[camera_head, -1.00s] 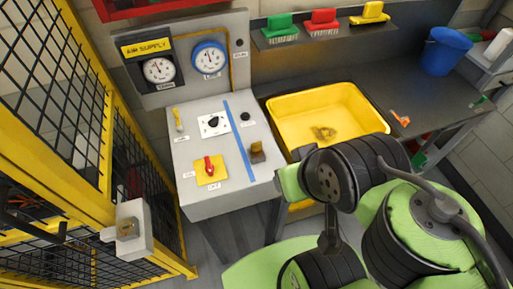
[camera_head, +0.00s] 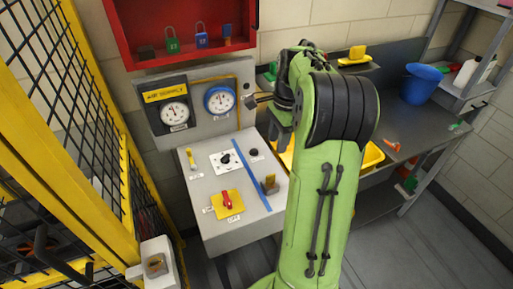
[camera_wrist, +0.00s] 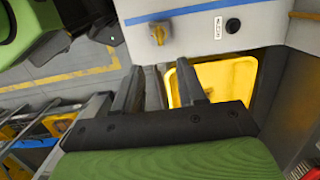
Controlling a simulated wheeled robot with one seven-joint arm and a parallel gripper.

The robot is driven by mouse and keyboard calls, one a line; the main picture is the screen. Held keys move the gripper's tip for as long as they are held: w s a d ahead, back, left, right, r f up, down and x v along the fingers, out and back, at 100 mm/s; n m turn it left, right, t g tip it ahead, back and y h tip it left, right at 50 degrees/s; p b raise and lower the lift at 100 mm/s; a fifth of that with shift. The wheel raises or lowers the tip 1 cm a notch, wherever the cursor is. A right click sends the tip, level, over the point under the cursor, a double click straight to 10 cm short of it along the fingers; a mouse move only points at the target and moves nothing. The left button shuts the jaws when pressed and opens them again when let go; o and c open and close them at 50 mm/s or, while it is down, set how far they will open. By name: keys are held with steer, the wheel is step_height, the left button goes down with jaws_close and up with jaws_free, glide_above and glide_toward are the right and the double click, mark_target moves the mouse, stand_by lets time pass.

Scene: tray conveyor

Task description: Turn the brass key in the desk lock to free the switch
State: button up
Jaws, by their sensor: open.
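The brass key (camera_head: 269,183) stands in its lock on the grey sloped desk top (camera_head: 205,225), right of the blue stripe. In the wrist view the brass key (camera_wrist: 158,33) shows beyond the fingers, apart from them. A red switch handle (camera_head: 227,201) sits on a yellow plate, left of the stripe. A black knob (camera_head: 226,159) on a white plate is above it. My gripper (camera_head: 252,102) is up near the gauge panel, above the desk's back right. In the wrist view my gripper (camera_wrist: 160,88) is open, with nothing between its fingers.
The gauge panel (camera_head: 193,127) stands behind the desk. A red cabinet (camera_head: 120,40) with several padlocks hangs above. A yellow tub (camera_head: 371,157) is partly hidden behind my arm. Yellow mesh fencing (camera_head: 108,225) and a grey lock box (camera_head: 157,265) stand left.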

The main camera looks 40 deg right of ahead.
mark_target(271, 174)
steer(key=f, duration=0.5)
steer(key=a+f+b, duration=0.1)
steer(key=f, duration=0.4)
steer(key=f+b, duration=0.1)
steer(key=f, duration=0.4)
steer(key=shift+w+a+f, duration=0.15)
steer(key=shift+a+f, duration=0.05)
steer(key=shift+a, duration=0.05)
steer(key=shift+c, duration=0.3)
